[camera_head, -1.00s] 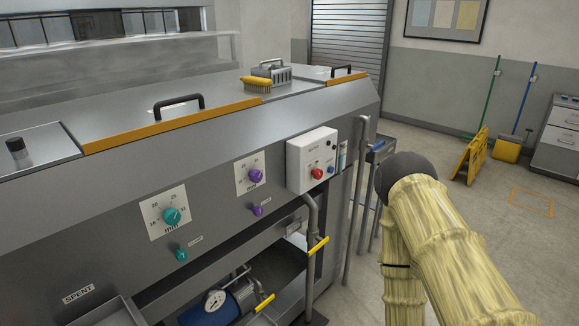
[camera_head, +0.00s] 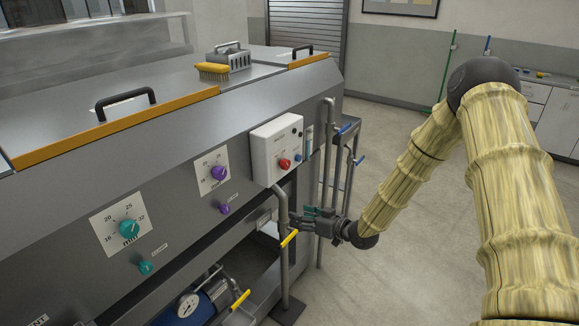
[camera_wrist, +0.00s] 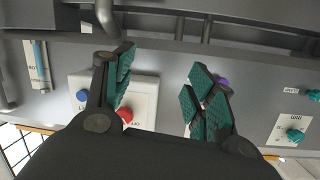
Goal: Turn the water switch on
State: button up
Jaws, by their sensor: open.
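A white control box (camera_head: 272,148) is fixed to the machine's front, right of the dials. It carries a red knob (camera_head: 284,164) and a smaller blue knob (camera_head: 298,158); its lettering is too small to read. My gripper (camera_head: 304,219) is open and empty, below the box beside a vertical pipe and a yellow handle (camera_head: 289,238). In the wrist view, my teal-padded fingers (camera_wrist: 160,82) are spread apart. There the red knob (camera_wrist: 125,115) and blue knob (camera_wrist: 82,96) show around my left finger, which hides part of the box. I cannot tell which control is the water switch.
Another yellow handle (camera_head: 240,299) is low near a gauge. Purple dials (camera_head: 218,173) and teal dials (camera_head: 129,229) are left of the box. Blue-handled pipes (camera_head: 344,128) stand right of it. A brush (camera_head: 213,72) lies on top. The floor at right is clear.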

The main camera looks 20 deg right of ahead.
aim_at(288, 165)
jog(key=w+d+r+n+t+y, duration=0.1)
jog(key=w+d+r+n, duration=0.15)
jog(key=r, duration=0.35)
jog(key=w+d+r+n+y, duration=0.1)
jog(key=w+d+r+y, duration=0.15)
jog(key=r, duration=0.35)
jog(key=shift+m+h, duration=0.25)
jog(key=shift+h, duration=0.1)
jog(key=p+x, duration=0.1)
jog(key=x, duration=0.2)
jog(key=p+x, duration=0.1)
jog(key=x, duration=0.2)
jog(key=p+x, duration=0.2)
jog(key=x, duration=0.2)
jog(key=shift+w+d+r, duration=0.1)
jog(key=shift+w+d, duration=0.15)
jog(key=shift+w, duration=0.1)
